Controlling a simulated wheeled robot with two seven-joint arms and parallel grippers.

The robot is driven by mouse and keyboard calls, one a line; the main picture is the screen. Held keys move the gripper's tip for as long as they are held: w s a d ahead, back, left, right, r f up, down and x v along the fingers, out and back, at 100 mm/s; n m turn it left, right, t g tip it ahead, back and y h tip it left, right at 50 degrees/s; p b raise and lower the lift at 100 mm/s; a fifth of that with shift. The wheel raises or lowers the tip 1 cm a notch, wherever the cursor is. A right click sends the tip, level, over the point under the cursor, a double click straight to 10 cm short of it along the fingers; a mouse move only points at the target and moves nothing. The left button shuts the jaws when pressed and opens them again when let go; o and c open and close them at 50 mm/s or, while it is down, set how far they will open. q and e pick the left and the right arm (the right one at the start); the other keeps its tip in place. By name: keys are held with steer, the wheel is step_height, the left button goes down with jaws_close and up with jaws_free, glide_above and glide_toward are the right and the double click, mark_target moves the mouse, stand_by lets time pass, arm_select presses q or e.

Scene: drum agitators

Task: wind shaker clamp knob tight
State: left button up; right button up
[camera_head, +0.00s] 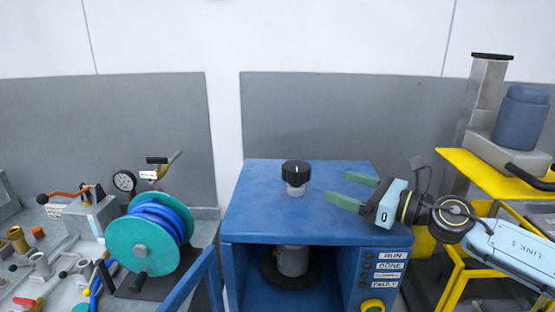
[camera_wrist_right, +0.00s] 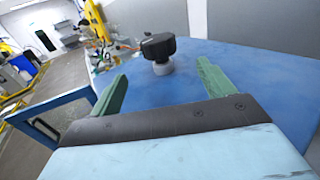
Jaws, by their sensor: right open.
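The blue shaker cabinet (camera_head: 250,200) stands in the middle of the head view. A black clamp knob (camera_head: 296,172) on a pale collar sticks up from its top. A grey can or drum (camera_head: 292,260) stands inside the cabinet below the knob. My right gripper (camera_head: 352,190) is open, to the right of the knob and apart from it, over the cabinet top. In the right wrist view the knob (camera_wrist_right: 158,46) shows beyond and between the two green fingers (camera_wrist_right: 162,82), with nothing between them. My left gripper is not in view.
A teal reel with blue hose (camera_head: 150,240) stands on the bench left of the cabinet. A yellow stand (camera_head: 490,170) with a blue-grey container (camera_head: 521,115) is at the right. Labelled buttons (camera_head: 388,266) are on the cabinet front. The cabinet top around the knob is clear.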

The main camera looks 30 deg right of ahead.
mark_target(309, 173)
steer(key=shift+w+a+r, duration=0.15)
steer(key=shift+a+r, duration=0.1)
steer(key=shift+a, duration=0.15)
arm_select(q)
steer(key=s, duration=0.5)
arm_select(e)
steer(key=shift+x, duration=2.15)
steer(key=shift+w+p, duration=0.3)
steer(key=shift+p, duration=0.15)
steer(key=shift+p+x, duration=1.4)
steer(key=shift+x, duration=0.6)
steer(key=shift+p+x, duration=0.45)
steer(key=shift+x, duration=0.45)
steer(key=shift+w+a+f+p, duration=0.15)
steer(key=shift+w+a+p, duration=0.15)
steer(key=shift+w, duration=0.3)
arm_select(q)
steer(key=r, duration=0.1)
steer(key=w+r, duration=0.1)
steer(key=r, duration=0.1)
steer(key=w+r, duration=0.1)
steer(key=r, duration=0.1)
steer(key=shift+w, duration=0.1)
